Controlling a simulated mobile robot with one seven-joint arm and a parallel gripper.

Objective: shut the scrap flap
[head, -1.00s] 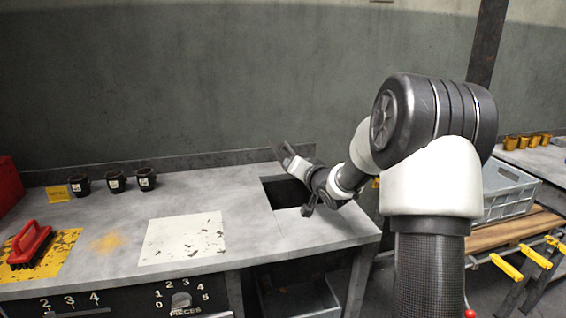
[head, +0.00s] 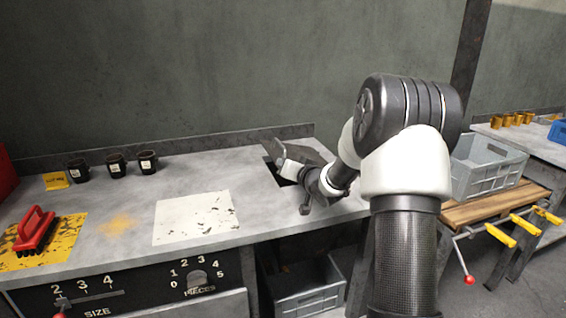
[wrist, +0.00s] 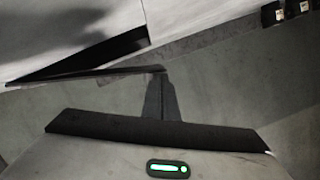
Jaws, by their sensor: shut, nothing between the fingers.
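The scrap flap (head: 308,152) is a dark plate at the back right of the grey bench. It stands tilted over the dark scrap opening (head: 285,173), partly open. In the wrist view the flap (wrist: 90,75) shows nearly edge-on as a thin dark strip, with the dark opening (wrist: 95,57) beyond it. My gripper (head: 270,146) is shut and empty, beside the flap over the opening. In the wrist view its fingers (wrist: 161,78) reach the end of the flap's edge; whether they touch it I cannot tell. My arm hides part of the opening's right side.
A white worn plate (head: 195,217) lies on the bench left of the opening. Several black cups, a red brush (head: 35,232) and a yellow mat (head: 50,243) are farther left. A grey crate (head: 310,300) stands under the bench. Another grey crate (head: 487,168) stands at right.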

